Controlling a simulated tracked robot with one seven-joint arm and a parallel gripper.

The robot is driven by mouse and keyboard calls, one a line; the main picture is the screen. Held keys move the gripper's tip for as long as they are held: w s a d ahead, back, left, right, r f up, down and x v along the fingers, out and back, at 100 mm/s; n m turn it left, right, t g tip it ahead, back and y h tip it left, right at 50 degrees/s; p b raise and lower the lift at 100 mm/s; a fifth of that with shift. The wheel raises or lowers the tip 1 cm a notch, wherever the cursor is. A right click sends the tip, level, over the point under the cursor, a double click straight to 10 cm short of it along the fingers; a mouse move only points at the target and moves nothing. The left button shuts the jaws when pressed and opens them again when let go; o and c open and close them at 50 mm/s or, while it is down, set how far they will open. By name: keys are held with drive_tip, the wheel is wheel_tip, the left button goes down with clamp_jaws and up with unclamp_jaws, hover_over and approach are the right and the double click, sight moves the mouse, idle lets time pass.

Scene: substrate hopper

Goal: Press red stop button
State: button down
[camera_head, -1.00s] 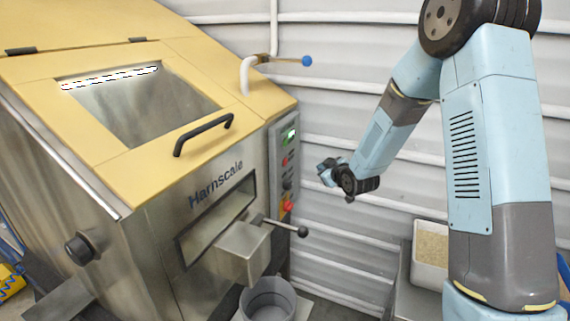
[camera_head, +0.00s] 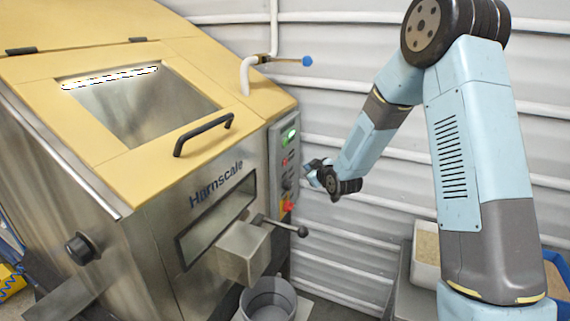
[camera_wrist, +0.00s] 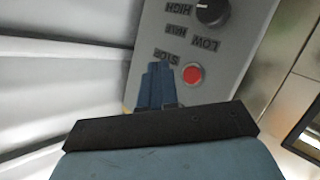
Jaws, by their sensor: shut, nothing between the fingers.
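The red stop button (camera_wrist: 193,74) is a small round button on the grey control panel (camera_wrist: 245,50), with an upside-down STOP label beside it in the wrist view. In the head view the small red button (camera_head: 284,162) is on the upper half of the panel. My gripper (camera_wrist: 158,72) is shut and empty, with its blue fingers just left of the button in the wrist view. In the head view my gripper (camera_head: 309,170) is just right of the panel. I cannot tell whether the fingertips touch the panel.
A black knob (camera_wrist: 212,11) is near the button. A larger red button (camera_head: 288,205) sits lower on the panel. A ball-ended lever (camera_head: 300,230) juts out below. The steel hopper (camera_head: 150,225) fills the left; a ribbed wall (camera_head: 350,55) stands behind.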

drive_tip(key=shift+w+a, duration=0.3)
drive_tip(key=shift+a, duration=0.5)
drive_tip(key=shift+w+a, duration=0.25)
drive_tip(key=shift+a, duration=0.5)
drive_tip(key=shift+w+a, duration=0.3)
drive_tip(key=shift+a, duration=0.9)
drive_tip(key=shift+w+a+r, duration=0.1)
drive_tip(key=shift+w+a, duration=0.1)
drive_tip(key=shift+a, duration=0.2)
idle(1.0)
drive_tip(key=shift+d, duration=0.15)
drive_tip(key=shift+s+d, duration=0.3)
drive_tip(key=shift+d, duration=0.35)
drive_tip(key=d, duration=0.1)
drive_tip(key=s+d, duration=0.1)
drive_tip(key=d, duration=0.2)
drive_tip(key=shift+s+d, duration=0.35)
idle(0.5)
